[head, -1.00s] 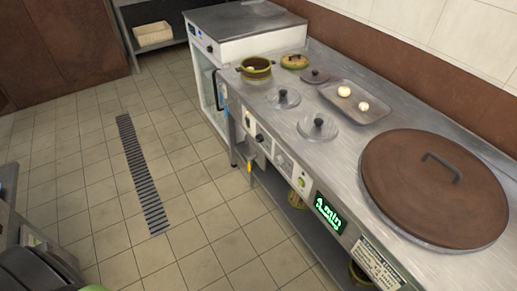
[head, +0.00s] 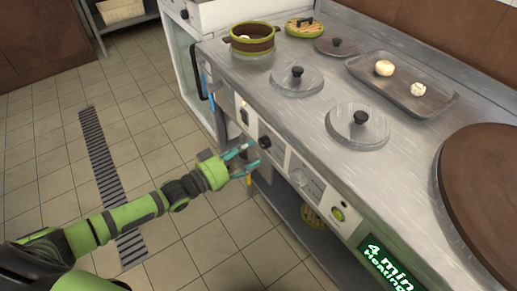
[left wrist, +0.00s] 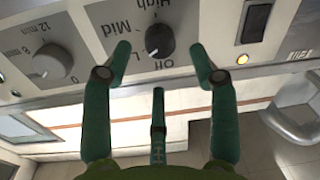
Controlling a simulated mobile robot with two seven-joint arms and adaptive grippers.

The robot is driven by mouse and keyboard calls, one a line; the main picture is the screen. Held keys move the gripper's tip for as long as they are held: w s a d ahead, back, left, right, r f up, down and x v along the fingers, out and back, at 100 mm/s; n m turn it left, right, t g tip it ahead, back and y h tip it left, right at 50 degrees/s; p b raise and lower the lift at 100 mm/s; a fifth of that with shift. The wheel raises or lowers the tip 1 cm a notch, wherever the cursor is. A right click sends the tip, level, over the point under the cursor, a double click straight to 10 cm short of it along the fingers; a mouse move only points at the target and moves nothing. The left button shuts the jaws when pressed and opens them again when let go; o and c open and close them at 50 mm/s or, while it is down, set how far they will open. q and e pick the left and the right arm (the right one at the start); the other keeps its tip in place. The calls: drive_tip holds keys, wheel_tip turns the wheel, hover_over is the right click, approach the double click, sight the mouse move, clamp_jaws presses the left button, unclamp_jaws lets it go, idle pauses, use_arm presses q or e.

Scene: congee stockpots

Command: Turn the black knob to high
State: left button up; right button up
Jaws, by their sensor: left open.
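The black knob (head: 265,142) is on the front panel of the steel counter. In the left wrist view the black knob (left wrist: 160,39) has Off, Mid and High printed around it, with another label partly hidden. A light mark on its edge seems to face Off. My left gripper (head: 250,158) is open just in front of the panel, near the knob. In the left wrist view the open left gripper (left wrist: 162,56) has its teal fingertips to either side of the knob, with no clear contact. My right gripper is not in view.
A green display (head: 388,268) is farther along the panel. Lidded pots (head: 358,127) top the counter. Floor is clear.

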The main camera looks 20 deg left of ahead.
sight(261, 143)
use_arm(q)
drive_tip(key=shift+x, duration=2.25)
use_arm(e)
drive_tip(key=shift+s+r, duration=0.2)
use_arm(q)
drive_tip(key=c, duration=1.2)
drive_tip(key=shift+o, duration=0.2)
drive_tip(key=shift+a+r, duration=0.1)
